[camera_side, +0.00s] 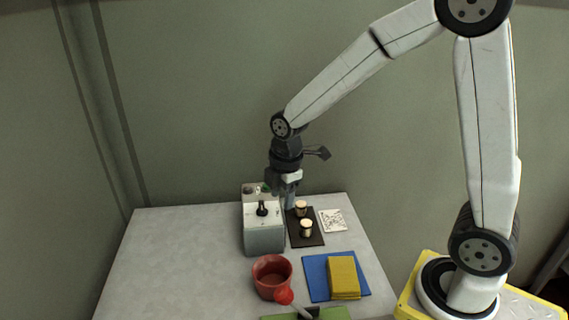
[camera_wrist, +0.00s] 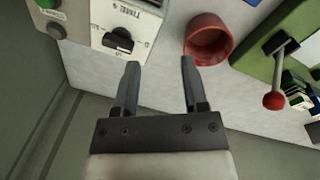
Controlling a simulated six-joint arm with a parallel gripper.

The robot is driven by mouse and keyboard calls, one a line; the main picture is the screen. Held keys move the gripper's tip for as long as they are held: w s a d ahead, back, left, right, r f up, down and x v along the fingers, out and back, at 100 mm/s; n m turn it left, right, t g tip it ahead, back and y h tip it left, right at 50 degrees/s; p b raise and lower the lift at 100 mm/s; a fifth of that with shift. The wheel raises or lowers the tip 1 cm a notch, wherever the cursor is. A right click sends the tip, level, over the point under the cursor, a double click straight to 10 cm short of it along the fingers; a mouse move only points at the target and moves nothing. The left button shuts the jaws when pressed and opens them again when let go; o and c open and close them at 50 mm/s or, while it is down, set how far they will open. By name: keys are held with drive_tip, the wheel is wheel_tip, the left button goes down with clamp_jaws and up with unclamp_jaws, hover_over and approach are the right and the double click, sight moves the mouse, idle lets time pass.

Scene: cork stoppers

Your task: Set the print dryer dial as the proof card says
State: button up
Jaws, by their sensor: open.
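The dryer is a grey box (camera_side: 264,236) with a pale top and a black dial knob (camera_side: 262,208). In the wrist view its white panel (camera_wrist: 142,22) carries the word TIMER, small marks and the same black knob (camera_wrist: 118,40); the exact setting is too small to read. A white card with dark print (camera_side: 332,220), perhaps the proof card, lies right of the box; its print is unreadable. My gripper (camera_wrist: 160,66) is open and empty, fingers apart, with the knob just beyond the left fingertip. In the side view it hangs by the box's rear right corner.
Two cork stoppers (camera_side: 306,228) stand on a black mat (camera_side: 317,240). The table's left side is clear.

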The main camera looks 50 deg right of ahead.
sight(262, 205)
drive_tip(key=w+n, duration=0.2)
drive_tip(key=n, duration=0.2)
drive_tip(key=w+r+n, duration=0.1)
drive_tip(key=w+n, duration=0.1)
drive_tip(key=n, duration=0.2)
drive_tip(key=w+r+n+g, duration=0.1)
drive_tip(key=w+n, duration=0.1)
drive_tip(key=n, duration=0.2)
drive_tip(key=shift+w+d, duration=0.3)
drive_tip(key=shift+w, duration=0.1)
drive_tip(key=shift+f, duration=0.1)
drive_tip(key=shift+f, duration=3.9)
clamp_jaws()
